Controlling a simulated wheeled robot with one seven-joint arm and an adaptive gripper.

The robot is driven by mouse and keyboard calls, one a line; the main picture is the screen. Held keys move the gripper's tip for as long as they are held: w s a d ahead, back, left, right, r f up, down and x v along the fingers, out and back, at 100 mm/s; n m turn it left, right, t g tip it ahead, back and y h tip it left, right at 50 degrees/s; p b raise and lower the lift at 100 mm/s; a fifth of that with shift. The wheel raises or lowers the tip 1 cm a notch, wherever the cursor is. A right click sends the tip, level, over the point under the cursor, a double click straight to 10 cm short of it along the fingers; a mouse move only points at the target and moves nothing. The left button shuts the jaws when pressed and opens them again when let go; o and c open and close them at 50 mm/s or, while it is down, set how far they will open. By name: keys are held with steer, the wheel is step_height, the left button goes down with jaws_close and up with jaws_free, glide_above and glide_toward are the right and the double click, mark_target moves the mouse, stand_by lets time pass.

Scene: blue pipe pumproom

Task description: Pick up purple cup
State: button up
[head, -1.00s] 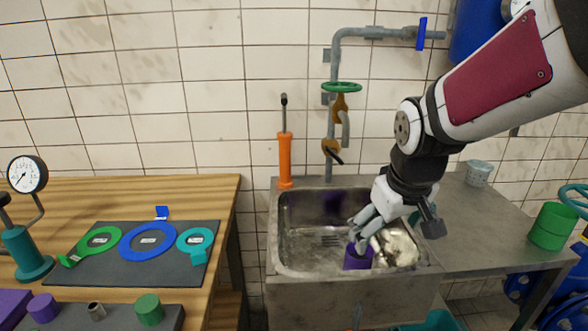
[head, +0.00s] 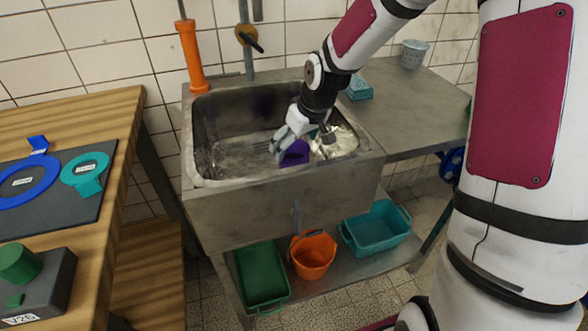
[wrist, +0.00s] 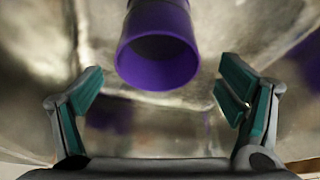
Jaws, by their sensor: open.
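The purple cup (head: 295,153) is in the metal sink (head: 228,183), toward its right front part. In the wrist view the cup (wrist: 158,62) shows its open mouth toward the camera, and its far end is cut off by the top edge. My gripper (head: 282,143) reaches down into the sink beside the cup and partly covers it in the head view. In the wrist view my gripper (wrist: 160,92) is open, with one finger on each side and nothing between the tips. The cup lies beyond the fingertips, roughly centred between them. Contact cannot be told.
The sink walls surround the gripper closely. A crumpled shiny object (head: 340,142) lies right of the cup. An orange pump (head: 192,55) stands behind the sink. A teal sponge (head: 358,88) is on the counter. Green (head: 262,277) and teal (head: 377,228) tubs and an orange bucket (head: 313,255) sit below.

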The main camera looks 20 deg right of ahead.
mark_target(298, 153)
steer(key=shift+b+x, duration=1.25)
steer(key=shift+x, duration=2.2)
steer(key=shift+s+d, duration=0.15)
steer(key=shift+s, duration=0.05)
steer(key=shift+c, duration=0.3)
steer(key=c, duration=1.2)
